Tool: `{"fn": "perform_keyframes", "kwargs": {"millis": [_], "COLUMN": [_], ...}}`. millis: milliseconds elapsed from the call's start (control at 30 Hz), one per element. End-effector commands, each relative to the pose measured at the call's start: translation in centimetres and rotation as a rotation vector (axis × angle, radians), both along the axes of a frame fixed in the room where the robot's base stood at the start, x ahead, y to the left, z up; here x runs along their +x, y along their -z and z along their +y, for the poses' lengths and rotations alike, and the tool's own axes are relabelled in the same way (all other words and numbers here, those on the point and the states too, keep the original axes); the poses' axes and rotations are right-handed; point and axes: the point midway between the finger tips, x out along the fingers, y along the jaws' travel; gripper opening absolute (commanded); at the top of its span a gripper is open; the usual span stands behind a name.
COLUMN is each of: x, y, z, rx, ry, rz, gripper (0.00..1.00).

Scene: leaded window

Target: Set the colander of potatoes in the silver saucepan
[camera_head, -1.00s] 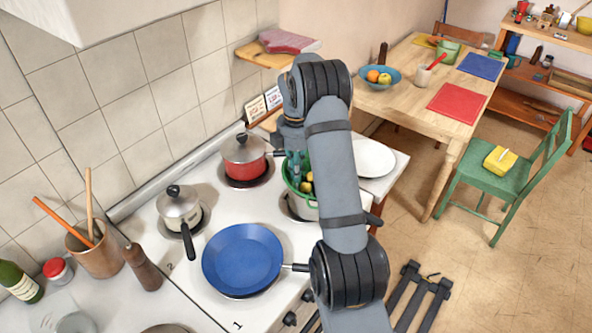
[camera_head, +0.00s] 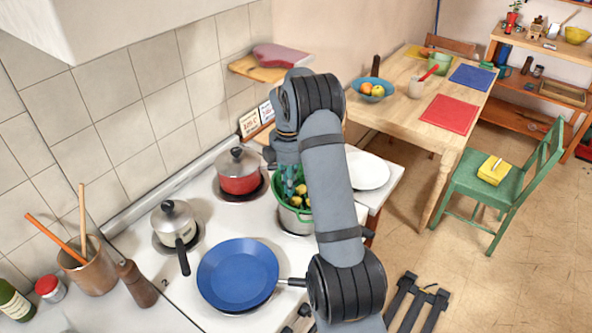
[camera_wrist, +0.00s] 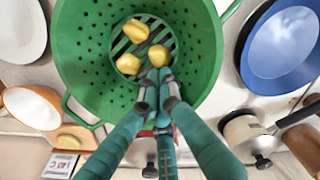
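The green colander (camera_wrist: 88,72) with several yellow potatoes (camera_wrist: 128,64) fills the upper middle of the wrist view. In the head view the colander (camera_head: 278,204) is partly hidden by my arm. A silver saucepan (camera_head: 291,227) shows just below the colander; whether the colander rests in it is hidden. My gripper (camera_wrist: 159,80) reaches over the colander's near side. Its teal fingertips are close together beside the nearest potato, and I cannot tell whether they hold anything. In the head view my gripper (camera_head: 291,182) is at the colander.
On the stove are a red lidded pot (camera_head: 238,180), a small lidded silver pot (camera_head: 174,226) and a blue pan (camera_head: 238,274). A white plate (camera_head: 368,171) lies to the right. A utensil crock (camera_head: 92,272) and pepper mill (camera_head: 138,284) stand at left.

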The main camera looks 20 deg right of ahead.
Motion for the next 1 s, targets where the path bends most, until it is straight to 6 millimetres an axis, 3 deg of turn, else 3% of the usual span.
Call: {"fn": "perform_keyframes", "kwargs": {"millis": [100,500,633,833,1000], "x": [-1.0,-0.8,-1.0,0.4,-0.3], "y": [0.0,-8.4,-9.6,-9.2,-10.3], "z": [-1.8,-1.6,-1.9,0.4,-2.4], "rx": [-0.001,-0.001,0.000,-0.060,-0.222], "ry": [0.000,-0.005,0.001,-0.125,0.043], "rz": [0.000,-0.004,-0.001,0.024,0.079], "gripper": [0.00,0.00,0.00,0.00,0.00]}}
